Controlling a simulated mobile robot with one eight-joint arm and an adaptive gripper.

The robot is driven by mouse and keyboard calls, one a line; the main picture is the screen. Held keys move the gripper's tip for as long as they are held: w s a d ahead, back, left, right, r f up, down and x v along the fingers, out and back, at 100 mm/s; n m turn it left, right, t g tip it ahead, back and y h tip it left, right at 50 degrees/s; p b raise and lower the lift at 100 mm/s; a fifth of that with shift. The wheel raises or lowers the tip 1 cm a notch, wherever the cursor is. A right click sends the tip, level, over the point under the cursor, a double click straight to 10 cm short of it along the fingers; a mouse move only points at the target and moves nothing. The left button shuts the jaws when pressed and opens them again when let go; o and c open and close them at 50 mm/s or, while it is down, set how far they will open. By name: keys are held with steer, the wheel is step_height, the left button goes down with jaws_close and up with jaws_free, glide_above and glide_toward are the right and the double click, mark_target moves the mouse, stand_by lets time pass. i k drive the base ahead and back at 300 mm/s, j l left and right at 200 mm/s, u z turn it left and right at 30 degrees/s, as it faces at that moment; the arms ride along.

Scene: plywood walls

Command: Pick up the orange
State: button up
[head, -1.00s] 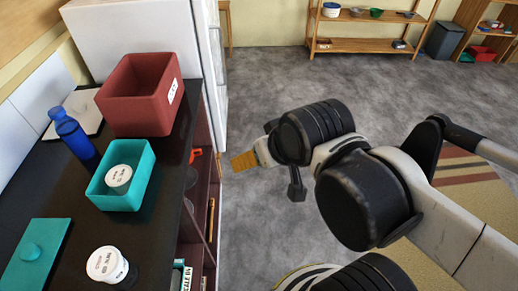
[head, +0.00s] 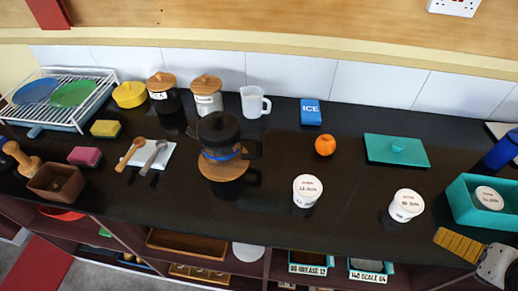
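The orange (head: 325,145) is a small round fruit on the black counter in the head view. It sits between the blue ICE block and the white-lidded jar in front, with the teal lid to its right. My gripper (head: 447,240) shows at the lower right as a yellow ribbed finger pad with a grey-white mount. It is at the counter's front edge in the picture, well to the right of and nearer than the orange, and apart from it. Only one pad shows clearly, so its opening cannot be told.
The ICE block (head: 311,111) is behind the orange, and the teal lid (head: 396,151) right of it. White-lidded jars (head: 307,190) and (head: 406,205) stand in front. A teal box (head: 478,205) is at right. A dark kettle (head: 219,135) stands left. Bare counter surrounds the orange.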

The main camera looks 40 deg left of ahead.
mark_target(325, 145)
steer(key=u, duration=1.1)
steer(key=l+u, duration=0.8)
steer(key=u, duration=0.2)
steer(key=i+l, duration=0.05)
